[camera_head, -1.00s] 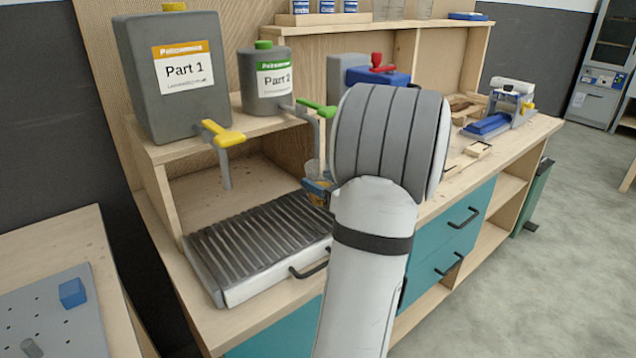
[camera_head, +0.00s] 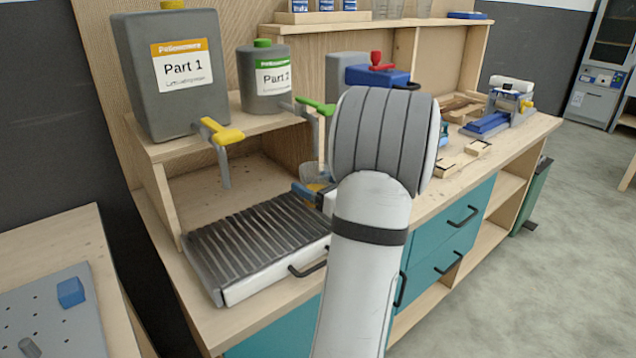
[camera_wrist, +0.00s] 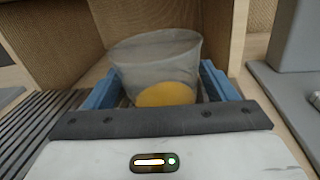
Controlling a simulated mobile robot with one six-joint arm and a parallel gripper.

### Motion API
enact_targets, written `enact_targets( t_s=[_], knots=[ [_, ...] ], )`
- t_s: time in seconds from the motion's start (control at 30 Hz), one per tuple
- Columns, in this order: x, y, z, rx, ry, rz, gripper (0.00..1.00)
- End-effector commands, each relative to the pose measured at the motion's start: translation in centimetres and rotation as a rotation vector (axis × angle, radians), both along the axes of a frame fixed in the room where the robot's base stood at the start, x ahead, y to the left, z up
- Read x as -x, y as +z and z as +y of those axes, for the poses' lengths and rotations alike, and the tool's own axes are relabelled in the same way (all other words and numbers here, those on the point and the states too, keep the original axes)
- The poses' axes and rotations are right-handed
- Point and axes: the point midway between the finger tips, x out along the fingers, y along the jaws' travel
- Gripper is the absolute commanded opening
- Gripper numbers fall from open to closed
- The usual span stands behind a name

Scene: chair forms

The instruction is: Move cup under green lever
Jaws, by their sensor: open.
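The clear cup (camera_wrist: 155,55) with orange-yellow liquid in its bottom stands upright between the two blue fingers of my gripper (camera_wrist: 160,80) in the wrist view. The fingers are open on either side of it; I cannot tell whether either touches it. In the head view the cup (camera_head: 314,172) is partly hidden by my wrist, and one blue finger shows near it. The green lever (camera_head: 317,105) is on the tap of the Part 2 container (camera_head: 264,85). Its spout hangs above the cup's area; exact alignment is unclear.
A ribbed grey drip tray (camera_head: 255,240) lies left of the cup. The Part 1 container (camera_head: 172,75) with a yellow lever (camera_head: 222,132) stands on the shelf at left. A red-handled blue device (camera_head: 377,72) is behind my wrist. A wooden shelf wall is close behind the cup.

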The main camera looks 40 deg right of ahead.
Motion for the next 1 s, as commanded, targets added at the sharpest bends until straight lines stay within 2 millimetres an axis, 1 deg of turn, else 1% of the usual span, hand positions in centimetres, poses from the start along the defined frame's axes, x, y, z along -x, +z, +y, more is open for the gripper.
enact_targets(
  t_s=[0.2,0.27,0.37,0.6,0.7,0.83,1.0],
  knots=[
    [0.1,0.6,0.0,0.000,0.000,0.000,0.78],
    [1.0,0.4,-0.1,0.000,-0.002,-0.001,0.78],
    [2.9,0.4,-0.1,0.000,-0.005,0.000,0.78],
    [8.2,0.4,-0.2,0.000,-0.004,-0.001,0.78],
    [9.9,0.3,-0.2,0.000,-0.003,0.000,0.78],
    [11.3,0.3,-0.2,0.000,-0.001,0.000,0.78],
    [12.0,0.4,-0.1,0.000,0.002,0.000,0.78]
  ],
)
